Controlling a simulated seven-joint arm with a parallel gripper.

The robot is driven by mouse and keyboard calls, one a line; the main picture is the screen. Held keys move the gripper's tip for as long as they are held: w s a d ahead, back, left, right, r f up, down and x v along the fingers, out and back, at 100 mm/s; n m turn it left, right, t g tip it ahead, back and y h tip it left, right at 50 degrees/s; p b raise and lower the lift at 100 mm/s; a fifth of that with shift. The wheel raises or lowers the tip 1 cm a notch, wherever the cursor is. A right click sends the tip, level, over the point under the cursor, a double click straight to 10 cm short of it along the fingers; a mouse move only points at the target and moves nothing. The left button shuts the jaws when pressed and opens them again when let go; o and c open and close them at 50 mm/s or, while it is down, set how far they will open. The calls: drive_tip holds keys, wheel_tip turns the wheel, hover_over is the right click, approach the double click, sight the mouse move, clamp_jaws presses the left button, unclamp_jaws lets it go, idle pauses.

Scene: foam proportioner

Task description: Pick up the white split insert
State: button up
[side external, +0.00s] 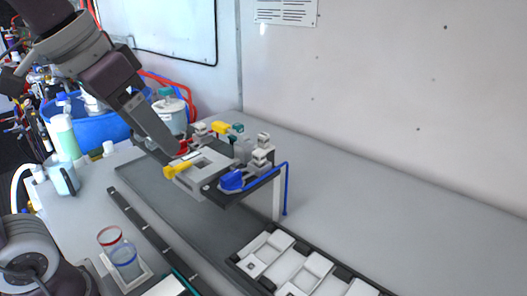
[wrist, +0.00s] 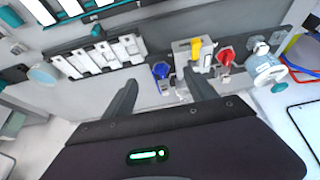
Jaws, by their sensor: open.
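A black tray (side external: 236,262) holds several white block-like pieces (side external: 262,254) at the lower right of the side view. These white pieces also show in the wrist view (wrist: 100,55), at upper left. Which one is the split insert I cannot tell.
The grey fixture (side external: 207,167) carries a blue knob (side external: 232,180), a yellow handle (side external: 177,170) and a red part (wrist: 225,57). A blue tube (side external: 286,185) stands at its right. The bench right of the fixture is clear.

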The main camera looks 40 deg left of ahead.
drive_tip(key=w+a+r, duration=0.2)
drive_tip(key=w, duration=1.2)
drive_tip(key=g, duration=0.1)
hover_over(260, 136)
wheel_tip(260, 136, down, 5)
wheel_tip(260, 136, down, 10)
drive_tip(key=shift+s+a+r, duration=0.1)
drive_tip(key=shift+s+r, duration=0.05)
drive_tip(key=x, duration=0.7)
drive_tip(key=shift+r, duration=0.15)
clamp_jaws()
